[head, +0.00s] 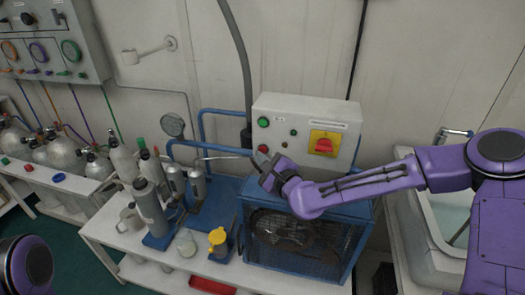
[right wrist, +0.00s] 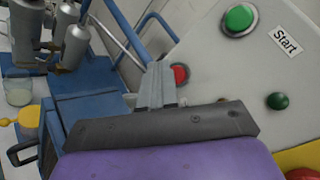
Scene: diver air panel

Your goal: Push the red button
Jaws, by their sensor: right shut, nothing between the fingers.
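The red button (head: 263,148) is at the lower left of the white control box's (head: 290,104) front, below a green button (head: 263,122). In the right wrist view the red button (right wrist: 181,75) shows just right of my fingertips, partly hidden by them. My right gripper (head: 259,159) is shut and empty, its tips close to the red button. I cannot tell whether they touch it. My right gripper's fingers (right wrist: 157,80) show side by side in the wrist view. My left gripper is out of view; only part of my left arm shows at the lower left.
A red switch on a yellow plate (head: 324,143) is on the box's right side. The box is above a blue caged machine (head: 300,246). Grey cylinders (head: 150,208) and a yellow-topped item (head: 218,240) stand left on the white bench. Blue pipes (head: 215,113) run left of the box.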

